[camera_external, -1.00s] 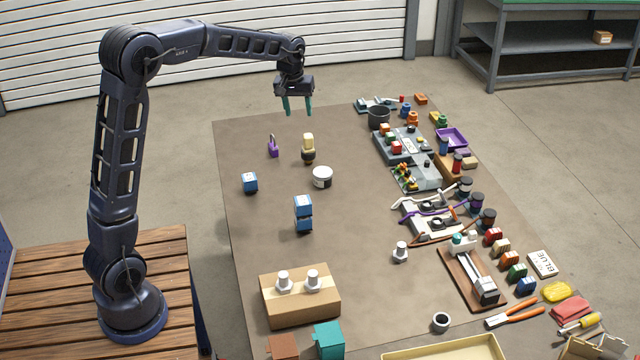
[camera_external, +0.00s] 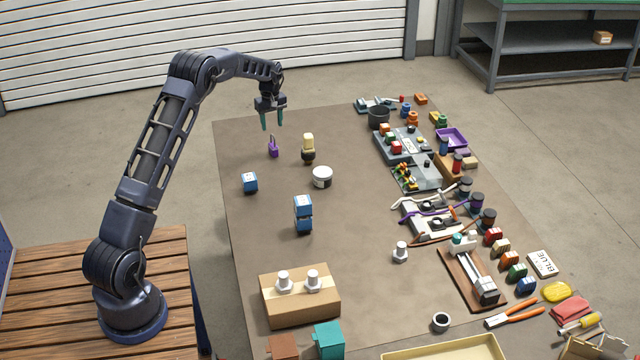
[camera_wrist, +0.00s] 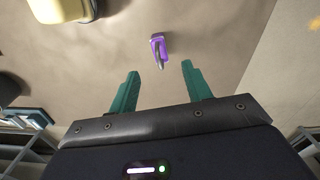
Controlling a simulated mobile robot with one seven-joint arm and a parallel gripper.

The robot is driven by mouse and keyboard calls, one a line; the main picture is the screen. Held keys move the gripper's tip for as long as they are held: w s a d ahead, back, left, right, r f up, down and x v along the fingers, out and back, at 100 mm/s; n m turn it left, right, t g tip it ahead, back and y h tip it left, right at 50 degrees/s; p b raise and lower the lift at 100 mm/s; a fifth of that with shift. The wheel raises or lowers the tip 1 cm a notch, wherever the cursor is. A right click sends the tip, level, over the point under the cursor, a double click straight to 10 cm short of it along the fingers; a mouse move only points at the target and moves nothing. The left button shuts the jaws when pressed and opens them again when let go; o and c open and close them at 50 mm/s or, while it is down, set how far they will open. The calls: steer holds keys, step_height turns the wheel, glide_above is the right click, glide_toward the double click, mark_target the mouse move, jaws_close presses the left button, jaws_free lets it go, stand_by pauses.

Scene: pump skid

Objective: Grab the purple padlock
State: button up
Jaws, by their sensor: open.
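The purple padlock (camera_external: 273,151) stands upright on the brown table mat, near its far left side. Its shackle points up. My gripper (camera_external: 272,122) is above the padlock with its teal fingers pointing down, open and empty. In the wrist view the padlock (camera_wrist: 159,48) appears beyond the fingertips, between the lines of the two fingers (camera_wrist: 158,72). A gap remains between the fingers and the padlock, and they do not appear to touch.
A cream-and-dark object (camera_external: 308,147) stands just right of the padlock. A white jar (camera_external: 322,177) and blue blocks (camera_external: 250,182) (camera_external: 303,213) are nearer the camera. The right side of the mat is crowded with parts. The mat's left edge is close to the padlock.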

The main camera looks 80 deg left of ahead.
mark_target(273, 144)
steer(key=shift+s+a+f, duration=0.2)
steer(key=shift+a+f, duration=0.15)
steer(key=shift+f, duration=0.25)
steer(key=shift+w+f, duration=0.15)
steer(key=shift+f, duration=2.45)
steer(key=shift+w+f, duration=0.1)
steer(key=shift+f, duration=2.45)
jaws_close()
steer(key=shift+r, duration=0.1)
